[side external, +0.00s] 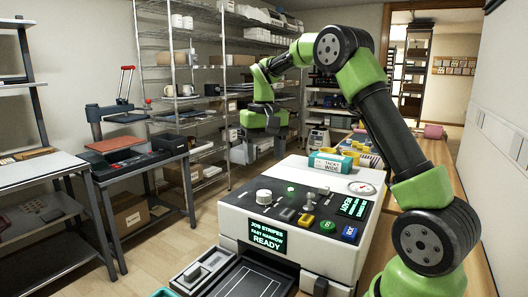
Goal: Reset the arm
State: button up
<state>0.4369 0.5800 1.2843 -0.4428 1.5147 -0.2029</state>
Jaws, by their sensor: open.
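My gripper (272,124) is at the end of my green and black arm, raised above and behind the white machine. The arm rises from the lower right, bends at the top and reaches left, with the gripper end hanging down. The white machine (232,222) has knobs, coloured buttons and lit screens. Its front screen (268,240) reads "JOB STRIPES PART NARROW READY". The gripper is clear of the machine.
A teal box (330,163) marked "TACKS WIDE" and a round gauge (361,188) sit on the machine. A press with a red handle (126,68) stands on a side table at left. Wire shelves (160,38) line the back. The floor (185,235) between is clear.

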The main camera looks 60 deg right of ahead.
jog(key=shift+r, duration=0.15)
dwell(0.3)
jog(key=s+a+r+n+t, duration=0.1)
jog(key=s+a+r+t, duration=0.1)
jog(key=s+a+r, duration=0.3)
jog(key=s+a+r+n+t, duration=0.1)
jog(key=s+a+r+t, duration=0.15)
jog(key=a, duration=0.45)
jog(key=s+a+f+n+t+y, duration=0.1)
jog(key=s+a+t+y, duration=0.1)
jog(key=s+a, duration=0.4)
jog(key=s, duration=0.5)
jog(key=shift+f+n+t, duration=0.35)
jog(key=shift+f+n, duration=0.05)
